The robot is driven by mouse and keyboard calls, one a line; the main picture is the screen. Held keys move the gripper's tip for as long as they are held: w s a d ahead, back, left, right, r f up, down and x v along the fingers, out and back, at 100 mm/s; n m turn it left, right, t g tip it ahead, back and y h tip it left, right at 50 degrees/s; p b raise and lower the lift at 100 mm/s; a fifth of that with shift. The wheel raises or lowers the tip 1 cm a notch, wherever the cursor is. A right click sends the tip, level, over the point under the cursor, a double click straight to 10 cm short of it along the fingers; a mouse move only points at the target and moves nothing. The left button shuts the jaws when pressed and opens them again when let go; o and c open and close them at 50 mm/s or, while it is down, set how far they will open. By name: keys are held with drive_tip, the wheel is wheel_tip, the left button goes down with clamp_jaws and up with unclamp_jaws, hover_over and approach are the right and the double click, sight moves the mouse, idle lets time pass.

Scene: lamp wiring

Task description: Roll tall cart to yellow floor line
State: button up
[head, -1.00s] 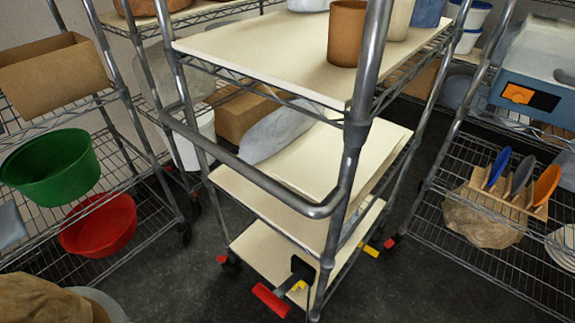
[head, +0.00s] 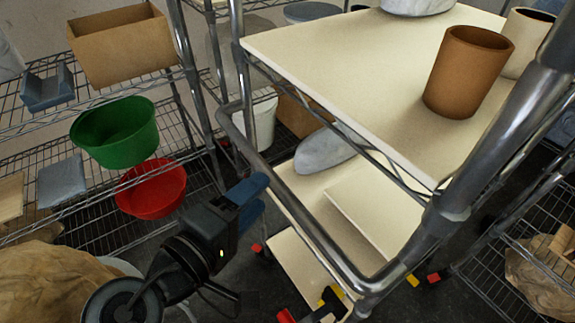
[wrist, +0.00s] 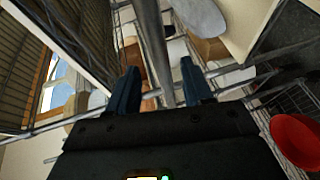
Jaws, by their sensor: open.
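The tall cart (head: 340,85) fills the right of the head view, with cream shelf boards and grey metal posts. Its push handle (head: 290,210) is a bent grey bar on the near side. My gripper (head: 256,198) is open, with blue fingers, just left of the handle. In the wrist view the bar (wrist: 153,45) runs between the two fingers of my gripper (wrist: 160,85) as seen from there; I cannot tell whether they touch it. A red lever (head: 287,315) shows low on the cart.
A wire rack at left holds a green basin (head: 115,132), a red basin (head: 150,190) and a cardboard box (head: 122,45). An orange cup (head: 468,70) stands on the cart's top board. Another rack is at right, with dark floor between.

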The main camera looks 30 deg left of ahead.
drive_tip(key=w+f, duration=0.1)
drive_tip(key=w, duration=0.6)
drive_tip(key=shift+f, duration=0.2)
drive_tip(key=shift+w+d, duration=0.1)
clamp_jaws()
